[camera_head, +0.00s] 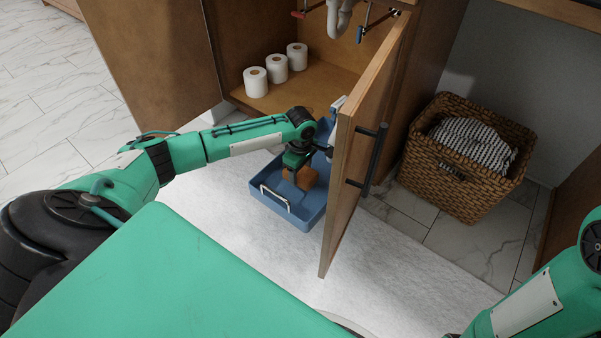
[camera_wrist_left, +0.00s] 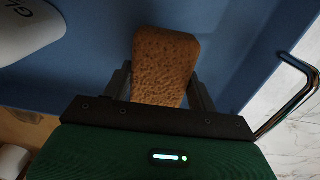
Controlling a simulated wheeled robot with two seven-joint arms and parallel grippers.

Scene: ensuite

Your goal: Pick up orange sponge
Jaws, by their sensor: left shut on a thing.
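The orange-brown sponge (camera_head: 304,179) is at the blue tray (camera_head: 263,197) beside the open cabinet door. In the left wrist view the porous sponge (camera_wrist_left: 165,60) sits between the two fingers of my left gripper (camera_wrist_left: 160,84), which is shut on it. The blue tray floor (camera_wrist_left: 95,55) shows behind it; I cannot tell whether the sponge touches it. In the head view my left gripper (camera_head: 297,163) is over the tray and covers part of the sponge. My right gripper is outside the view; only part of its arm shows at lower right.
The open cabinet door (camera_head: 352,150) stands close on the right of the tray. The tray has a metal handle (camera_head: 274,198). A white bottle (camera_wrist_left: 30,28) lies near the sponge. Several paper rolls (camera_head: 276,69) stand in the cabinet. A wicker basket (camera_head: 455,175) is farther right.

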